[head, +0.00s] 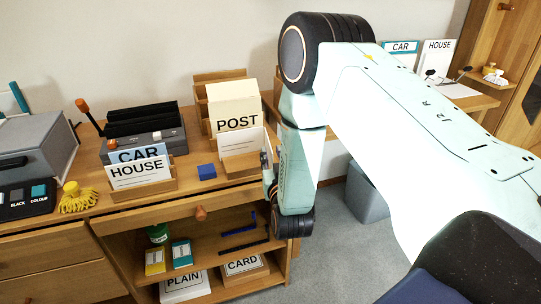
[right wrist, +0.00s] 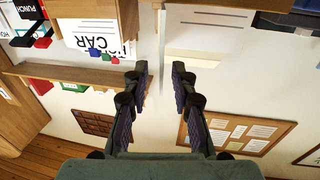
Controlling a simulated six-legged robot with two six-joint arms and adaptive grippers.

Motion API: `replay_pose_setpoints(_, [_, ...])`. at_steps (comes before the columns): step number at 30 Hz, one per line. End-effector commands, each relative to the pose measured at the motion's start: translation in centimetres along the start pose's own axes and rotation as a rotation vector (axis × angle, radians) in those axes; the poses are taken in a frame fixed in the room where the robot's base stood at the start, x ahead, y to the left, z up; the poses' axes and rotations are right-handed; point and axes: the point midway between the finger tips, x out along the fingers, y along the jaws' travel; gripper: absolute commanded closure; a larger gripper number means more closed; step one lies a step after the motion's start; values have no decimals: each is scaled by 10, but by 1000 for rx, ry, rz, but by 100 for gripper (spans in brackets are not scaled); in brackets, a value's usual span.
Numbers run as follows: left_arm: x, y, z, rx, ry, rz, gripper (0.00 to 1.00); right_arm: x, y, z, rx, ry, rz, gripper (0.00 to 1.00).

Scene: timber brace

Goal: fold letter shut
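I cannot tell for certain which sheet is the letter. A white sheet stands in the wooden holder below the POST card (head: 237,121) in the head view. In the right wrist view a pale sheet (right wrist: 205,38) lies beyond the fingertips, slightly right of them. My right gripper (head: 268,178) is beside the right side of the POST holder, partly hidden by its own arm. My left gripper is not in view.
A wooden holder with CAR and HOUSE cards (head: 139,171) and a blue block (head: 207,172) stand on the desk (head: 105,208). A grey bin (head: 366,196) is on the floor. More CAR and HOUSE sheets (head: 436,56) stand at the back right. My right arm covers much of the right side.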

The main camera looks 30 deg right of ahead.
Motion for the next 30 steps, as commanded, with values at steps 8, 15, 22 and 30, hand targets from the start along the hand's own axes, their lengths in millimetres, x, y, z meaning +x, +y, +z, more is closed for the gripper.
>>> replay_pose_setpoints(8, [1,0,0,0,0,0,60,9,-3,0,-1,-1,-3,74])
replay_pose_setpoints(15, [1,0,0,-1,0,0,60,9,-4,0,-1,0,-3,84])
replay_pose_setpoints(22, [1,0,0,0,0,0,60,9,-4,0,-1,0,-3,100])
replay_pose_setpoints(30, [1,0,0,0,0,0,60,9,-4,0,-1,-1,-3,100])
